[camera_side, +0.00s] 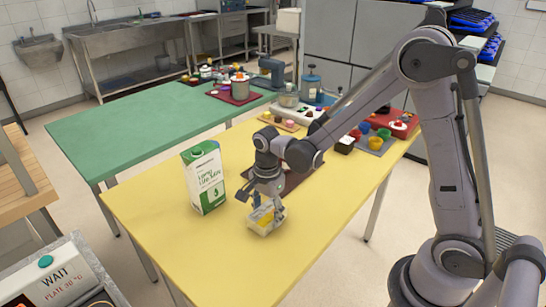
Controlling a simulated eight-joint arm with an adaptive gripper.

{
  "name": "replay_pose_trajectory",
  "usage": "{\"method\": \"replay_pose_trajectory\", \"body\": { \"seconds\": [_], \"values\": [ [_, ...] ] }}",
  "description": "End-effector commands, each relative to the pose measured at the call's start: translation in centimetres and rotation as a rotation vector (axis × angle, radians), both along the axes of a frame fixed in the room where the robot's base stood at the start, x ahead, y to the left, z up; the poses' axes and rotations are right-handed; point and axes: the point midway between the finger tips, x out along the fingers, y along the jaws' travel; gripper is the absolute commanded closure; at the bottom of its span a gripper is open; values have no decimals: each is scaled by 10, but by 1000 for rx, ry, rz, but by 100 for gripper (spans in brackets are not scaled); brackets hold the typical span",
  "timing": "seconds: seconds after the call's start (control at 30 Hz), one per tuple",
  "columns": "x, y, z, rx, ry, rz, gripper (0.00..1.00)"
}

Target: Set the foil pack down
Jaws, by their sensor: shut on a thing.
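The foil pack (263,221), a small silvery block with yellow patches, is at my gripper's tips over the middle of the yellow table (160,245). My gripper (265,204) points down and is shut on the pack. The fingers cover part of the pack's top. I cannot tell whether the pack's underside touches the table or hangs just above it.
A green and white milk carton (204,178) stands upright just left of my gripper. A dark mat (288,182) lies behind it. Several coloured cups and boxes crowd the table's far end. The table's front left is clear. A green table (130,135) stands behind.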

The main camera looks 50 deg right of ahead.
Motion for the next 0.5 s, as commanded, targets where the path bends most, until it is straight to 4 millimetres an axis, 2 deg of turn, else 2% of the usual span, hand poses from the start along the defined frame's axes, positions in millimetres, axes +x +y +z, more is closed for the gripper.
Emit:
{"method": "replay_pose_trajectory", "body": {
  "seconds": [0.37,0.4,0.43,0.5],
  "values": [
    [0,0,-3,0,0,0,84],
    [0,0,-3,0,0,0,31],
    [0,0,-3,0,0,0,22],
    [0,0,-3,0,0,0,19]
  ]
}}
